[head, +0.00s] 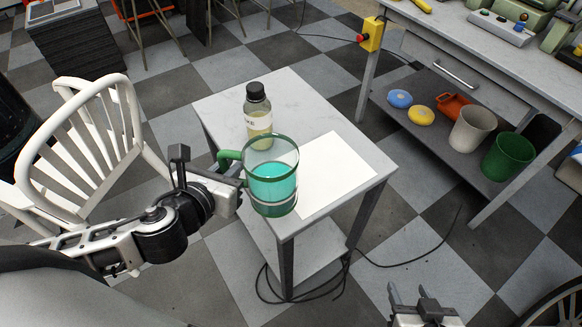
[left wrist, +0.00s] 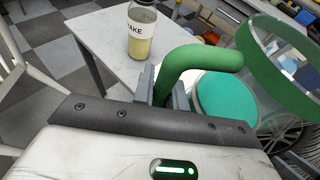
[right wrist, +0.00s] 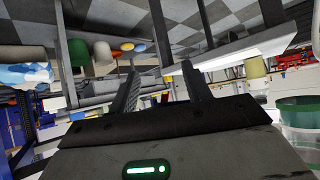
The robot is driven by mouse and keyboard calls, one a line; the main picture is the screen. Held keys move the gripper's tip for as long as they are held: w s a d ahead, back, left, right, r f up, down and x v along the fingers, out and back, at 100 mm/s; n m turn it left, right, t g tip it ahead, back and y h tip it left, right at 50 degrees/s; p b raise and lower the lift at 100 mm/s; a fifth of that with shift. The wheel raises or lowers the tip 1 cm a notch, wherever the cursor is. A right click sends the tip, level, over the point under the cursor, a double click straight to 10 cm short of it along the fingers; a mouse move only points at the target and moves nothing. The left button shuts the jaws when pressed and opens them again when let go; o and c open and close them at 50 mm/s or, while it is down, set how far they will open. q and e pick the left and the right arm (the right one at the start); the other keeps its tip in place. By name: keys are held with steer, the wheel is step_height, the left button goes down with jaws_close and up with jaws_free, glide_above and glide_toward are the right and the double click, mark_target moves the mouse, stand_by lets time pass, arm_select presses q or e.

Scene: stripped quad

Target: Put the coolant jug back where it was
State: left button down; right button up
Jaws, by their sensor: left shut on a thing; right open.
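The coolant jug (head: 271,178) is a clear jug with a green rim and green handle, holding teal liquid. My left gripper (head: 236,180) is shut on its green handle (left wrist: 200,60). The jug is upright at the near left edge of the small white table (head: 225,105); I cannot tell whether it touches the top. In the left wrist view the handle lies between the fingers (left wrist: 160,88). My right gripper (head: 425,300) is open and empty, low at the bottom right of the head view. The jug shows partly in the right wrist view (right wrist: 298,112).
A labelled bottle with a black cap (head: 258,118) stands behind the jug on the table. A white sheet (head: 333,172) lies right of the jug. A white chair (head: 85,155) stands at left. A workbench (head: 440,50) has cups and rolls on its lower shelf.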

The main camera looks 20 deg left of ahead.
arm_select(q)
steer(key=f+x, duration=0.1)
steer(key=x, duration=0.4)
steer(key=s+f+b+x, duration=0.1)
steer(key=x, duration=0.4)
steer(key=f+x, duration=0.1)
steer(key=x, duration=0.4)
steer(key=shift+s+d+f, duration=0.1)
steer(key=shift+d+f, duration=0.05)
steer(key=shift+d, duration=0.1)
steer(key=shift+w+f+b, duration=0.3)
steer(key=shift+w+f, duration=0.05)
steer(key=shift+f, duration=0.05)
steer(key=shift+w+f+b, duration=0.15)
steer(key=shift+f+b, duration=0.35)
steer(key=shift+f, duration=1.15)
arm_select(e)
steer(key=shift+w+a+f, duration=0.1)
steer(key=shift+a+f, duration=0.1)
steer(key=shift+f, duration=0.25)
